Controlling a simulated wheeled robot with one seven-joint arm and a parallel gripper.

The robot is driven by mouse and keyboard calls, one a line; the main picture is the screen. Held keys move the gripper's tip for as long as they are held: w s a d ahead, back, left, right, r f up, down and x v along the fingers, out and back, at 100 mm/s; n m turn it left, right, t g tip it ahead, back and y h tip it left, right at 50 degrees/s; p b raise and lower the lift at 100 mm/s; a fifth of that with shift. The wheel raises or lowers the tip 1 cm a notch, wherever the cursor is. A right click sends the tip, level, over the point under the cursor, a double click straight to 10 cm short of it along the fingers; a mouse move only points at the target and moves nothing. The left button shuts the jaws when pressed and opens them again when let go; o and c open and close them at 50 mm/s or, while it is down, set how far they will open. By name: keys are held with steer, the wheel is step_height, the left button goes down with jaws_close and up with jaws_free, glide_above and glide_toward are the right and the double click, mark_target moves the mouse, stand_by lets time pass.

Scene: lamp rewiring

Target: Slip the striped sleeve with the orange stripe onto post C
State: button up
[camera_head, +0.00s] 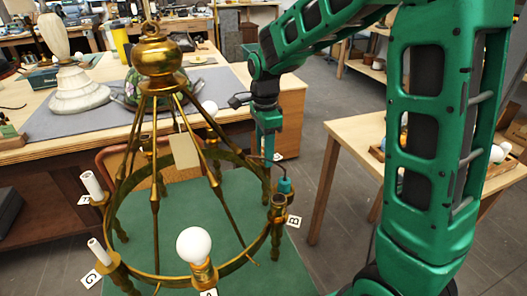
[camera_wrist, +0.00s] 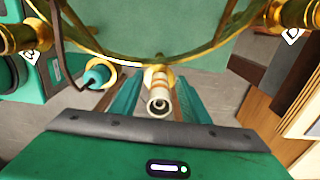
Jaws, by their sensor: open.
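In the wrist view a pale sleeve with an orange stripe (camera_wrist: 158,88) stands at a brass cup on the chandelier ring, its open end facing the camera. The cup lies between tags B (camera_wrist: 30,55) and D (camera_wrist: 292,35); its own tag is not visible. My gripper (camera_wrist: 160,100) is open, with one teal finger on each side of the sleeve. How far down the sleeve sits is hard to tell. In the head view my gripper (camera_head: 266,150) points down at the far right of the brass chandelier (camera_head: 157,55); the sleeve cannot be made out there.
White sleeves (camera_head: 92,185) and a bulb (camera_head: 194,246) stand on other posts. Slanting brass rods (camera_head: 225,215) rise near my gripper.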

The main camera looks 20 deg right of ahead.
steer(key=shift+r, duration=0.1)
step_height(320, 180, up, 10)
steer(key=shift+w+r, duration=0.1)
steer(key=shift+r, duration=0.05)
steer(key=shift+d+r, duration=0.1)
steer(key=s+d+f+n, duration=0.2)
steer(key=s+d+n, duration=0.3)
steer(key=s+d, duration=0.85)
steer(key=s+d+f+n, duration=0.2)
steer(key=s+n, duration=0.1)
steer(key=s, duration=0.5)
steer(key=s+d+f+n, duration=0.2)
steer(key=s+f+n, duration=0.1)
steer(key=s, duration=0.6)
steer(key=shift+f+n, duration=0.2)
steer(key=shift+n, duration=0.1)
